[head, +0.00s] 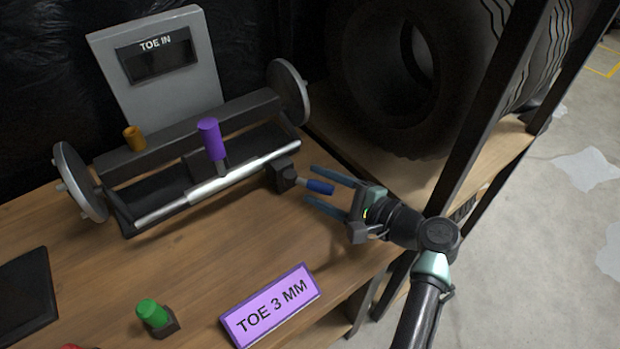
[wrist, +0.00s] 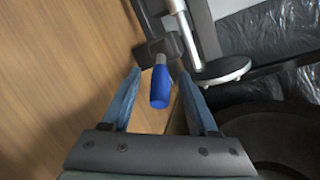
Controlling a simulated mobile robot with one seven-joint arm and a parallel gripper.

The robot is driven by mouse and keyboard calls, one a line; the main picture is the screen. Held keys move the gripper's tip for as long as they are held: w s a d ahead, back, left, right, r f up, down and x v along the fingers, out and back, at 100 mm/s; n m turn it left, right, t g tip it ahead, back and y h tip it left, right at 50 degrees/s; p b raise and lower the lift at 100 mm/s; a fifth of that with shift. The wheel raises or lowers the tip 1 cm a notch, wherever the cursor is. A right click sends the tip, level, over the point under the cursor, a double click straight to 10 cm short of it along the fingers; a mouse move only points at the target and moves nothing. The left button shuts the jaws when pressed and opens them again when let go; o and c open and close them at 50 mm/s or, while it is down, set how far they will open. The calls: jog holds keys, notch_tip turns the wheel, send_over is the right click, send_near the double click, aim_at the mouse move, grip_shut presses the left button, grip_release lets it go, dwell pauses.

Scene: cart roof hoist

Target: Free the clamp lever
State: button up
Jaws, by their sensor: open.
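The clamp lever with a blue handle (head: 320,187) sticks out to the right from a black clamp block (head: 284,174) at the right end of a silver rod (head: 215,185). My gripper (head: 310,183) is open, its two blue-grey fingers on either side of the blue handle. In the wrist view the blue handle (wrist: 160,87) lies between the fingertips (wrist: 158,75), with a gap on the left and a smaller gap on the right. No firm contact shows.
The toe gauge rig has a purple handle (head: 209,139), an orange knob (head: 134,138) and a "TOE IN" display (head: 158,58). A green button (head: 152,313) and a purple "TOE 3 MM" sign (head: 270,305) are at the front. A tyre shelf post (head: 495,110) stands right.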

jog(key=p+v, duration=0.1)
jog(key=v, duration=0.9)
jog(key=shift+p, duration=0.3)
